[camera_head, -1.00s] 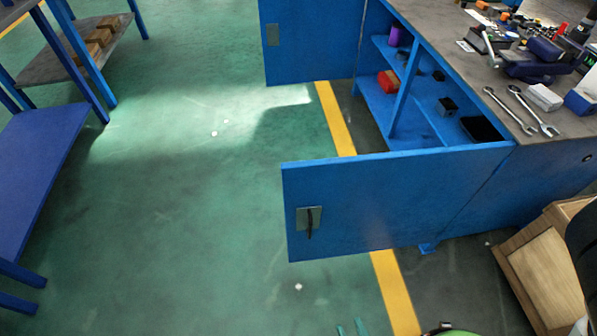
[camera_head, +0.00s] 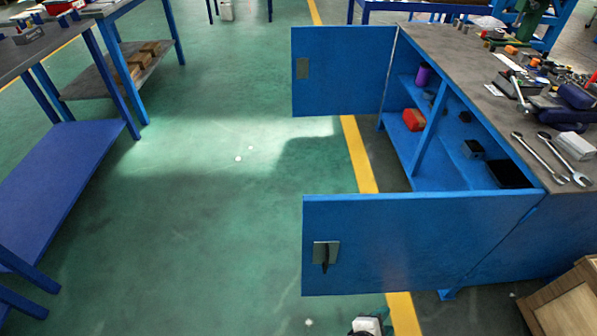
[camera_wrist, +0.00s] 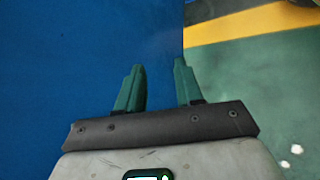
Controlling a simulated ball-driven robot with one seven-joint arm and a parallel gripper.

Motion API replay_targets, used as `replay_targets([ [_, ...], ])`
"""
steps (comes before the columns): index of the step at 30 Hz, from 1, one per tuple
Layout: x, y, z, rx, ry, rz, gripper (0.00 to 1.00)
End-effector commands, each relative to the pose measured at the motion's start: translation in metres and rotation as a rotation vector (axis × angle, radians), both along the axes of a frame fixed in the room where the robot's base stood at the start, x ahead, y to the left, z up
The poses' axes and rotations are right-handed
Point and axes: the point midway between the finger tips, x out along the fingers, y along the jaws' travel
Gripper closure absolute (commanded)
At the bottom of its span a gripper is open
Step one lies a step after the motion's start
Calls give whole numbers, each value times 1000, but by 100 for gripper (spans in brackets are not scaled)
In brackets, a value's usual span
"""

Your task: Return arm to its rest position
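My gripper (camera_wrist: 160,85) shows in the wrist view with its two green fingers apart and nothing between them. Behind the fingers is a blue panel, which looks like the near cabinet door, and green floor lies to the right. In the head view, a small white and dark part of my arm (camera_head: 367,326) shows at the bottom edge, below the near open door (camera_head: 400,245). The gripper fingers are not visible in the head view. I cannot tell the distance between the fingers and the blue panel.
The blue cabinet's far door (camera_head: 343,75) also stands open. Wrenches (camera_head: 545,158) and tools lie on the worktop. A red item (camera_head: 413,120) and a purple item (camera_head: 422,76) sit inside. A blue shelf table (camera_head: 60,170) stands left. Green floor (camera_head: 200,220) between is clear.

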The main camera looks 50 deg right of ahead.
Motion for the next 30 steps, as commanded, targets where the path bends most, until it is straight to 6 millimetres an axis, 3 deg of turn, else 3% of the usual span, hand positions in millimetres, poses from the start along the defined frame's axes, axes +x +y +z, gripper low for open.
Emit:
replay_targets([
  [6,19,10,14,406,-251,-385,64],
  [14,48,34,47,748,-441,-603,64],
  [18,61,46,74,888,-509,-663,64],
  [26,60,46,122,876,-495,-656,64],
  [30,60,46,156,876,-494,-653,64],
])
